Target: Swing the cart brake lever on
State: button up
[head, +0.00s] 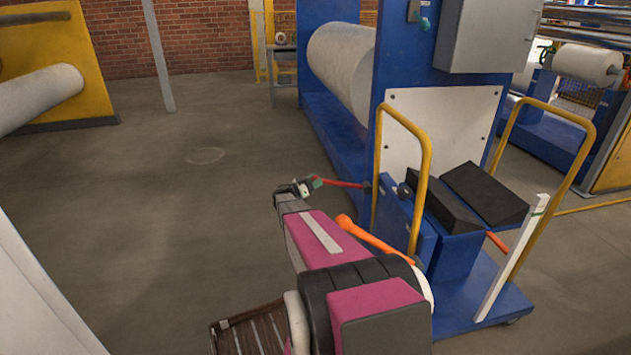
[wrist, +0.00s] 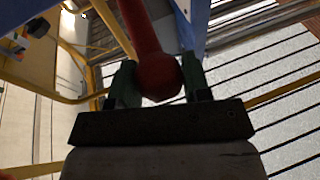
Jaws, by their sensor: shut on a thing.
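The cart (head: 468,300) is blue with yellow hoop handles and stands right of centre in the head view. A thin red lever (head: 343,184) sticks out leftward from its near-left side, roughly level. My gripper (head: 316,183) is at the lever's outer end. In the wrist view my gripper (wrist: 157,82) has its green fingers on both sides of the lever's round red knob (wrist: 158,76), shut on it. The red shaft runs away from the knob toward the top of that view. The lever's pivot is too small to make out.
An orange lever (head: 375,240) with a round knob also sticks out from the cart, partly behind my arm. Black blocks (head: 487,193) sit on the cart. A blue machine (head: 420,75) with a white roll (head: 342,68) stands behind. The floor at left (head: 150,220) is clear.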

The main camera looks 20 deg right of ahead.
jog(key=o, duration=1.3)
jog(key=shift+a+f, duration=0.1)
jog(key=shift+f, duration=0.15)
jog(key=v, duration=1)
jog(key=shift+w+a+f, duration=0.1)
jog(key=shift+a, duration=0.3)
jog(key=s+a+n+g+y, duration=0.1)
jog(key=s+a+n+y, duration=0.2)
jog(key=s+n+y, duration=0.45)
jog(key=s+a+n+g+y, duration=0.1)
jog(key=s+a+n+y, duration=0.2)
jog(key=s, duration=0.7)
jog(key=s+a+r+n+y, duration=0.1)
jog(key=s+a+n+y, duration=0.1)
jog(key=a, duration=0.3)
jog(key=s+a+r+n+y, duration=0.1)
jog(key=s+a+n+y, duration=0.2)
jog(key=s+a+y, duration=0.1)
jog(key=s+a+r+n+t+y, duration=0.1)
jog(key=s+a+n+y, duration=0.1)
jog(key=s+a+y, duration=0.2)
jog(key=shift+a+n+y, duration=0.25)
jog(key=shift+a, duration=0.9)
